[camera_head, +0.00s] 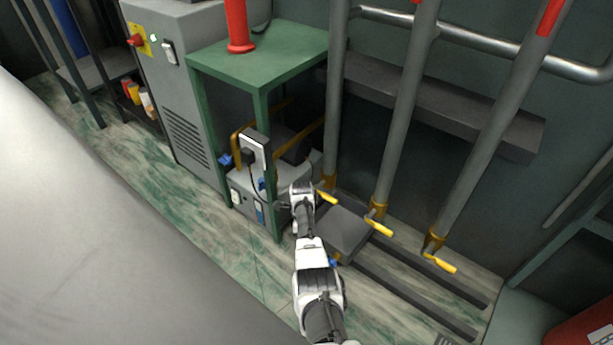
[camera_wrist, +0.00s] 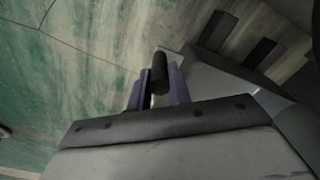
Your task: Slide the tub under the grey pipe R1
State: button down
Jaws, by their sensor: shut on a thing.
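The tub (camera_head: 345,232) is a dark grey, square, flat-topped box on the floor, at the left end of two dark rails. It is in front of the left and middle pipes. Its grey side also shows in the wrist view (camera_wrist: 215,75). Three grey pipes, left (camera_head: 336,95), middle (camera_head: 408,110) and right (camera_head: 488,130), come down to yellow-handled valves. I see no label telling which is R1. My gripper (camera_wrist: 158,85) is shut on a short black handle (camera_wrist: 160,68) beside the tub. In the head view my arm mostly hides the gripper.
The dark rails (camera_head: 425,290) run right along the floor, clear beyond the tub. A green table (camera_head: 262,55) stands at the left, with a grey machine (camera_head: 250,182) beneath it. A red object (camera_head: 585,328) is at the lower right. A dark wall ledge (camera_head: 440,100) is behind the pipes.

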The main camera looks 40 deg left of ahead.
jog(key=c, duration=1.6)
grip_release()
jog(key=shift+o, duration=0.2)
notch_tip(320, 180, up, 14)
jog(key=p, duration=0.6)
jog(key=shift+f, duration=0.15)
